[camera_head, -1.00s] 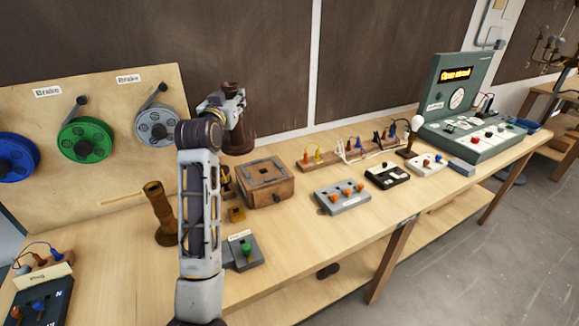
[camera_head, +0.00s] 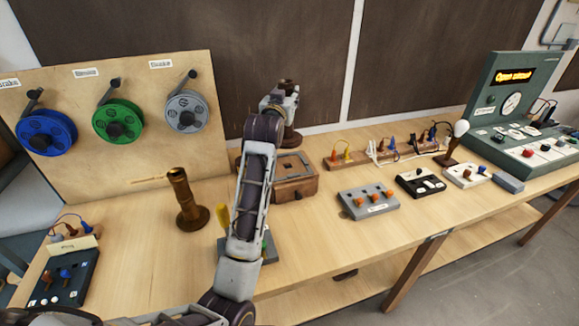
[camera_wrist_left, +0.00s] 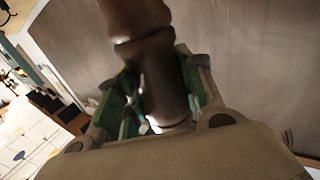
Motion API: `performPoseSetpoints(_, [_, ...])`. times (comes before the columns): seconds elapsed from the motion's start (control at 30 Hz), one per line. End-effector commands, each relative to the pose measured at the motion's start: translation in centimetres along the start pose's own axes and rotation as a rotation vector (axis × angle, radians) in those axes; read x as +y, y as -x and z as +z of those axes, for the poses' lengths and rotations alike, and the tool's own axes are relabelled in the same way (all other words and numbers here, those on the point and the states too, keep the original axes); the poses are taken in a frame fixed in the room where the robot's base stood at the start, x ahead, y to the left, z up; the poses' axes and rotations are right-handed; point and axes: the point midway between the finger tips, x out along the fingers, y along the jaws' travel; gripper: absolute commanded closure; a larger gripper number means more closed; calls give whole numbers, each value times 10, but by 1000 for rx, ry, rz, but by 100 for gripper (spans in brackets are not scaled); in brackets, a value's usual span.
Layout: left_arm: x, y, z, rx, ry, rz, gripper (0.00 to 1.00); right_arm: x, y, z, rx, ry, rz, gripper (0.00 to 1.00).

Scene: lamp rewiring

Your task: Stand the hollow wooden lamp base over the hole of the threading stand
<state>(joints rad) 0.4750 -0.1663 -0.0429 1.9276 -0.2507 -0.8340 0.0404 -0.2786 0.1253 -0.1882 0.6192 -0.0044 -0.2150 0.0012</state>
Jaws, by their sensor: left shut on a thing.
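My left gripper (camera_head: 286,101) is shut on the dark brown turned wooden lamp base (camera_head: 291,137), which it holds roughly upright above the back of the wooden box-shaped stand (camera_head: 304,189). The lamp base also shows in the left wrist view (camera_wrist_left: 158,75), between the green-lined fingers. The stand has a square frame on its top; I cannot make out its hole. My left arm covers the stand's left part. A gap between base and stand is hard to judge. My right gripper is not in view.
A brown turned column (camera_head: 187,205) stands to the left of my arm. A grey switch box (camera_head: 368,203) and a black box (camera_head: 420,183) lie to the right. The spool board (camera_head: 110,190) stands at the back left. The table front is mostly clear.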

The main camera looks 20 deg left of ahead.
Motion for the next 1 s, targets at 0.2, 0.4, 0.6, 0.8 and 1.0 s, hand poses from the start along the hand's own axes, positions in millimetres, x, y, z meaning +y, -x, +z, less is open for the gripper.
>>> performPoseSetpoints(0.2, [0, 0, -1, 4, -1, 1, 100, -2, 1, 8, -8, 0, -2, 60])
performPoseSetpoints(0.4, [0, 0, -1, 4, 0, 1, 100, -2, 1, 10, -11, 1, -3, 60])
performPoseSetpoints(0.6, [0, 0, 2, 3, 0, 1, 100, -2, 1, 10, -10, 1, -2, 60])
performPoseSetpoints(0.8, [0, 0, 18, 2, 0, 1, 100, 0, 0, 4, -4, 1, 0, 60])
performPoseSetpoints(1.0, [0, 0, 44, 1, 1, 1, 100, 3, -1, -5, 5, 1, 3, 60])
